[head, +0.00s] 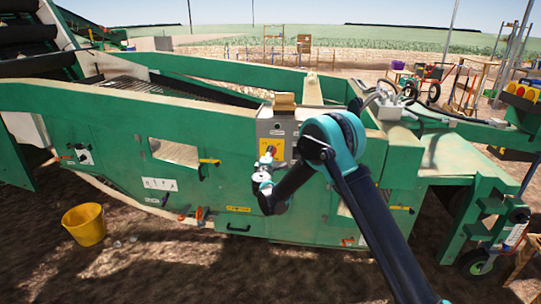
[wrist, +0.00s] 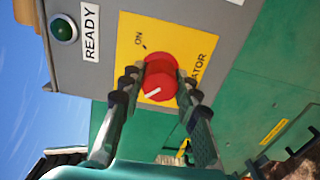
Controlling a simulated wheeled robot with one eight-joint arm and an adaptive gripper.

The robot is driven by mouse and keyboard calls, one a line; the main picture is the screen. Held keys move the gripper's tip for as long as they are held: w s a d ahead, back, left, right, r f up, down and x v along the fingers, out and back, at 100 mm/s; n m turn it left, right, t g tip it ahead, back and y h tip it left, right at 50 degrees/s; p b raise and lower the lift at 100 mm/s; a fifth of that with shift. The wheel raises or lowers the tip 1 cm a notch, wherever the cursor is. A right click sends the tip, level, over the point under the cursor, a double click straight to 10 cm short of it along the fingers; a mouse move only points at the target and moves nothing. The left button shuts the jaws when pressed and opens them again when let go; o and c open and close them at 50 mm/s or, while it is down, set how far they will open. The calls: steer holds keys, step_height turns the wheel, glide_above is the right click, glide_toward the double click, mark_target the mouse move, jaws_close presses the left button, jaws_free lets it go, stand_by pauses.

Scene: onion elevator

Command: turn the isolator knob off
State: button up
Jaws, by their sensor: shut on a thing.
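The isolator knob is a round red knob (wrist: 159,77) on a yellow plate (wrist: 190,40) marked "ON" and "ISOLATOR", in the wrist view. Its white pointer line points to the lower left in that view, away from the "ON" mark. My gripper (wrist: 160,85) is shut on the knob, with one finger on each side of it. In the head view the grey control box (head: 278,125) is on the green machine, and my gripper (head: 263,170) is at its yellow plate (head: 271,150). The knob itself is hard to make out there.
A green lamp (wrist: 64,30) labelled "READY" sits beside the yellow plate. The green machine side (head: 100,120) carries yellow handles and another switch (head: 83,154). A yellow bucket (head: 84,224) stands on the soil at the left. The soil in front is otherwise largely clear.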

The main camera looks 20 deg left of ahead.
stand_by(0.3)
steer(key=o, duration=1.2)
steer(key=shift+c, duration=0.2)
steer(key=v, duration=1.2)
steer(key=shift+s+f, duration=0.1)
